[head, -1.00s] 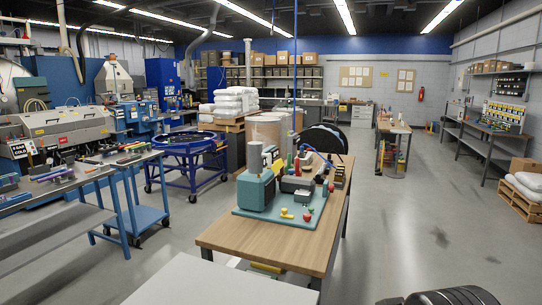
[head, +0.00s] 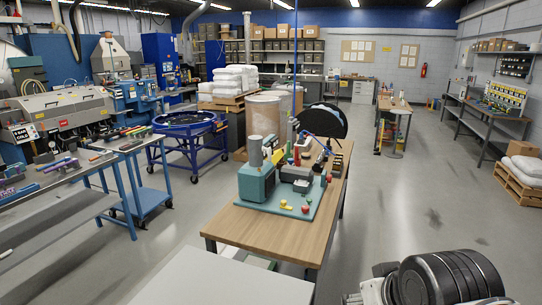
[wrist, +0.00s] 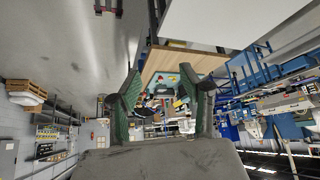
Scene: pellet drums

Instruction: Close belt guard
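A teal base plate (head: 265,215) lies on the wooden workbench (head: 232,222). On it stand a teal machine block (head: 256,184), a grey upright cylinder (head: 255,151), a dark low block (head: 296,173) and small red and yellow knobs. A yellow piece (head: 278,156) sits tilted behind the teal block; it may be the belt guard, but it is too small to be sure. My gripper (wrist: 163,88) is open and empty in the wrist view. Its two green-padded fingers frame the distant bench and machine.
A black half-round object (head: 325,120) rises at the bench's far end. A blue round-topped stand (head: 186,124) and a tool table (head: 80,172) are on the left. A pale surface (head: 225,278) is at the front. Open floor lies right of the bench.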

